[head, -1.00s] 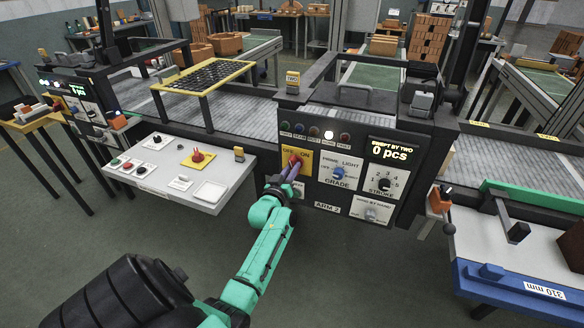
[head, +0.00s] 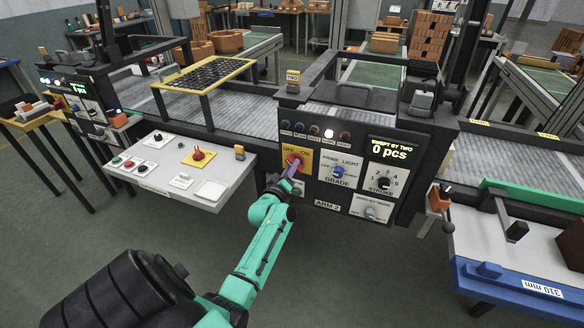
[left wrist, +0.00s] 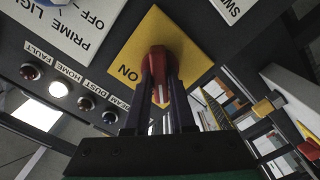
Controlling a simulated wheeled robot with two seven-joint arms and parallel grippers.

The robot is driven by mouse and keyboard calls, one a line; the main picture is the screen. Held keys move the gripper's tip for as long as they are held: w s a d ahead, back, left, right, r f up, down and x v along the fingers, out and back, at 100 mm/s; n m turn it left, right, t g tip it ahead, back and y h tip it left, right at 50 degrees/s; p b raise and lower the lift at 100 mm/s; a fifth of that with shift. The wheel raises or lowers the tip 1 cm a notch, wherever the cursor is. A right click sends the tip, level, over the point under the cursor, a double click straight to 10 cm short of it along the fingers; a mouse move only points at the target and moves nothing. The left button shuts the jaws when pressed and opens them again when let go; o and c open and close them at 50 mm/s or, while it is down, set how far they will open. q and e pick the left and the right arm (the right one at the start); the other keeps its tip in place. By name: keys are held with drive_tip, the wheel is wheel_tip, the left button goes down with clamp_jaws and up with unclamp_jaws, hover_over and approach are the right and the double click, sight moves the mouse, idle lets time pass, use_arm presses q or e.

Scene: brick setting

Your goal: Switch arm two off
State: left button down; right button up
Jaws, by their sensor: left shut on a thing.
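The arm two panel (head: 327,205), labelled "ARM 2", faces me in the middle of the head view. A red rotary knob (head: 293,162) sits on its yellow plate (head: 304,166), marked OFF on the left and ON on the right. My left gripper (head: 293,174) is at this knob. In the left wrist view, the gripper's dark fingers (left wrist: 161,85) are shut on either side of the red knob (left wrist: 161,62). A white line shows on the knob; "ON" is readable beside it and "OFF" is hidden. My right gripper is not in view.
Beside the plate are the prime/light grade knob (head: 339,172), the stroke knob (head: 384,182) and a row of small lamps (head: 314,132). A blue-edged bench (head: 510,285) stands right.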

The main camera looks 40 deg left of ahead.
use_arm(q)
drive_tip(key=shift+r, duration=0.1)
drive_tip(key=c, duration=0.8)
unclamp_jaws()
drive_tip(key=shift+o, duration=0.2)
drive_tip(key=shift+s, duration=0.1)
drive_tip(key=b+v, duration=0.1)
drive_tip(key=v, duration=1.3)
drive_tip(key=shift+s, duration=0.2)
drive_tip(key=shift+d, duration=0.1)
